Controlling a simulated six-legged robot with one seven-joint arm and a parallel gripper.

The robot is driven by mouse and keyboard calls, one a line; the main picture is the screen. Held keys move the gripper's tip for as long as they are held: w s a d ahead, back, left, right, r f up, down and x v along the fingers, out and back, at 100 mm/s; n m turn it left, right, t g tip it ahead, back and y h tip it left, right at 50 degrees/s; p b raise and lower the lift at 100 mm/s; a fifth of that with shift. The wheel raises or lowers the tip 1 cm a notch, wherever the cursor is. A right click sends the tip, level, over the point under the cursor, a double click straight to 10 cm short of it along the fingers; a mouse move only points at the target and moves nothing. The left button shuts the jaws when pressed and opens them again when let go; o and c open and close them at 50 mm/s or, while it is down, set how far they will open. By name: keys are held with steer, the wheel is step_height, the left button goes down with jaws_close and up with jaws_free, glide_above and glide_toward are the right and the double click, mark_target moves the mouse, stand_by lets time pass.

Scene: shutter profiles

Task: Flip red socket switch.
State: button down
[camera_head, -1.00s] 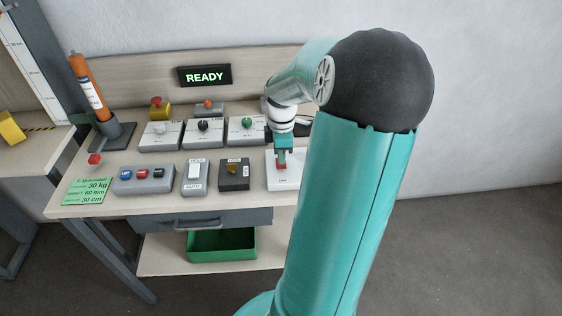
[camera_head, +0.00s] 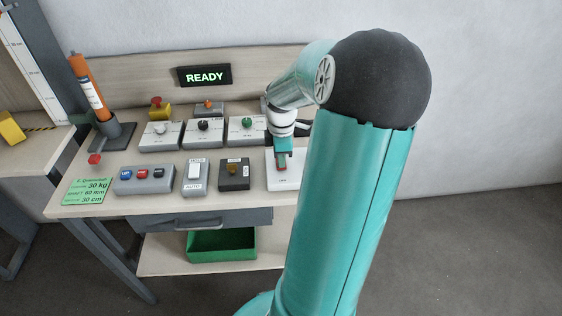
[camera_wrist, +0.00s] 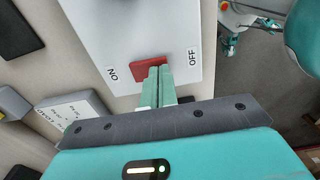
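The red socket switch (camera_wrist: 150,72) is a red rocker on a white plate (camera_wrist: 110,30) marked ON at the left and OFF at the right in the wrist view. In the head view the white plate (camera_head: 287,183) lies at the right end of the front row, with the switch mostly hidden by my gripper (camera_head: 282,165). My gripper (camera_wrist: 160,72) has its two fingers together, with nothing seen between them. The fingertips are over the rocker's edge, toward its OFF side; I cannot tell whether they touch it.
To the left stand a box with a brown knob (camera_head: 234,173), a white rocker switch (camera_head: 195,172) and a button box (camera_head: 143,178). Knob boxes (camera_head: 203,135) form the row behind. A sign reading READY (camera_head: 204,76) is on the back panel. A green bin (camera_head: 222,245) is below.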

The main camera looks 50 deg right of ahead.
steer(key=shift+f, duration=0.15)
steer(key=shift+r, duration=3.55)
steer(key=w+a+r+m+t+h, duration=0.1)
steer(key=w+a+r+m, duration=0.15)
steer(key=a, duration=0.65)
steer(key=w+a+r+m+h, duration=0.15)
steer(key=a+r, duration=0.25)
steer(key=a, duration=0.5)
steer(key=s+a+r+m+t+y, duration=0.1)
steer(key=s+a+m+t, duration=0.1)
steer(key=a, duration=0.7)
steer(key=s+a+r+m+t+y, duration=0.1)
steer(key=s+a+r+m+t, duration=0.1)
steer(key=s+a, duration=0.3)
steer(key=a, duration=0.4)
steer(key=shift+t, duration=0.3)
steer(key=shift+y, duration=0.25)
